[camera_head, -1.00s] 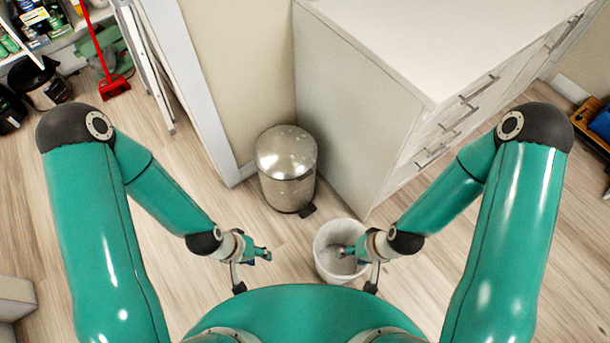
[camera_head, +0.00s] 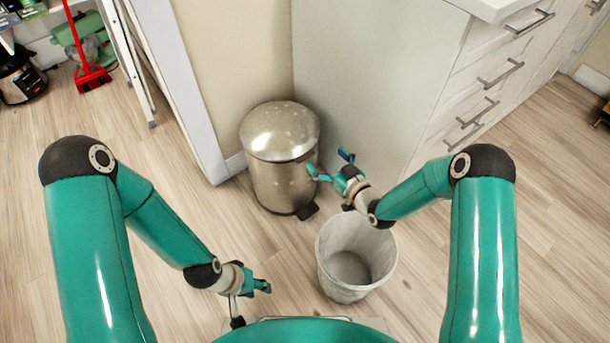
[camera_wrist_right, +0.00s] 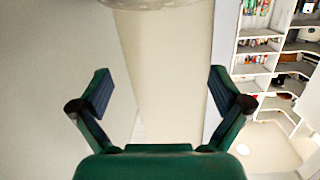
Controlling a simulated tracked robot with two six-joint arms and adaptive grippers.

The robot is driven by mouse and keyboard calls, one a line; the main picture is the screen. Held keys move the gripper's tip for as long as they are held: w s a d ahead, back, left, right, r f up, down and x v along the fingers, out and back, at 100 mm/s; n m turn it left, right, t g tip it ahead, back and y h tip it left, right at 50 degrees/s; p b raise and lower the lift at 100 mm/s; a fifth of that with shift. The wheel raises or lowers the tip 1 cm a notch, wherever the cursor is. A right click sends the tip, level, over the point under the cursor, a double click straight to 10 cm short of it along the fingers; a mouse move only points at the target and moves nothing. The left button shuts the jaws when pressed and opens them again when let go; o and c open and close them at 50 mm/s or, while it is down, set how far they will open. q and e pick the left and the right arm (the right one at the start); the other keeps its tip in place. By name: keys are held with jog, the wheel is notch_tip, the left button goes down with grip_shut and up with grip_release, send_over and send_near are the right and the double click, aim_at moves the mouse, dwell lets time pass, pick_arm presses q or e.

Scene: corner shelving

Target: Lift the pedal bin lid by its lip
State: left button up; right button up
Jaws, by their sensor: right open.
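The silver metal pedal bin (camera_head: 283,186) stands upright on the floor in the corner between wall and cabinet. Its domed lid (camera_head: 280,128) is down, and its black pedal (camera_head: 307,211) points to the front right. My right gripper (camera_head: 329,163) is open and empty, close to the right side of the bin just below the lid's rim. I cannot tell whether a finger touches it. The right wrist view shows the open fingers (camera_wrist_right: 163,91) with a sliver of the rounded lid (camera_wrist_right: 150,3) at the top edge. My left gripper (camera_head: 266,286) is low, in front of the bin; its jaws are unclear.
A white waste basket (camera_head: 325,262) stands open in front of the bin, below my right forearm. A white cabinet (camera_head: 365,85) with drawers is close behind the right gripper. A red broom (camera_head: 88,72) and ladder (camera_head: 130,60) are at the left.

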jog(key=w+a+f+n+t+y+b, duration=0.1)
jog(key=b, duration=0.4)
send_near(306, 157)
jog(key=w+a+f, duration=0.1)
jog(key=w, duration=0.1)
jog(key=b+x, duration=0.2)
jog(key=x, duration=0.4)
jog(key=shift+a, duration=0.2)
pick_arm(q)
notch_tip(306, 157, down, 9)
pick_arm(e)
jog(key=shift+w+a+r, duration=0.2)
jog(key=shift+w+a, duration=0.3)
jog(key=shift+w, duration=0.15)
